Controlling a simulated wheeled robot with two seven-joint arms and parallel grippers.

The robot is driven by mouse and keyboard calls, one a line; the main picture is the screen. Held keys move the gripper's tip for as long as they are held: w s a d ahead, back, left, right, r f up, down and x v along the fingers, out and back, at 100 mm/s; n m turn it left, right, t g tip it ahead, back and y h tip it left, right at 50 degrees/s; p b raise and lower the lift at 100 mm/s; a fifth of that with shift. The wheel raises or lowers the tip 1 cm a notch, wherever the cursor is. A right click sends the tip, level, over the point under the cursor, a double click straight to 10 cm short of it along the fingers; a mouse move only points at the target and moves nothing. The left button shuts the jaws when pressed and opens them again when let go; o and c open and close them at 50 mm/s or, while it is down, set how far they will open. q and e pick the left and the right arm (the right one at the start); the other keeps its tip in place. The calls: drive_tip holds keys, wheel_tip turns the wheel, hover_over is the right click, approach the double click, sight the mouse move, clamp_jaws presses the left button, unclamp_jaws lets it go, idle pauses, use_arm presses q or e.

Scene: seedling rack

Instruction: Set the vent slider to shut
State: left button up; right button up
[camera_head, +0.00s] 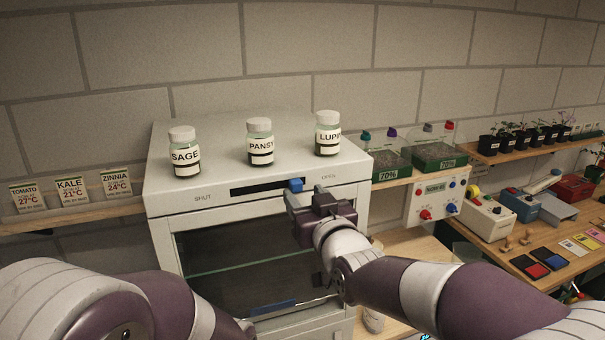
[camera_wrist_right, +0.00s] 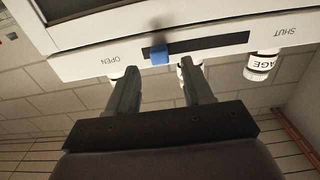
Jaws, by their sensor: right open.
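The vent slider's blue knob (camera_head: 295,185) sits in a dark horizontal slot (camera_head: 258,189) on the front top edge of a white cabinet (camera_head: 160,190). SHUT is printed at the slot's left and OPEN at its right. The knob is near the OPEN end. My right gripper (camera_head: 297,197) is open just in front of the knob. In the right wrist view the blue knob (camera_wrist_right: 159,54) shows between and slightly beyond the two fingertips (camera_wrist_right: 159,66), with the lettering upside down. I cannot tell whether the fingers touch it. My left gripper is out of view.
Jars labelled SAGE (camera_head: 184,155), PANSY (camera_head: 260,145) and LUPIN (camera_head: 327,137) stand on the cabinet top behind the slot. Seed packets (camera_head: 70,194) stand on a shelf at left. A control box (camera_head: 437,199) and a bench with several items are at right.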

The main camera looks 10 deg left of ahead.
sight(297, 187)
drive_tip(key=p+x, duration=0.1)
drive_tip(key=x, duration=0.1)
drive_tip(key=shift+w+a, duration=0.2)
drive_tip(key=shift+w, duration=0.15)
drive_tip(key=shift+w+a, duration=0.15)
drive_tip(key=shift+a, duration=0.05)
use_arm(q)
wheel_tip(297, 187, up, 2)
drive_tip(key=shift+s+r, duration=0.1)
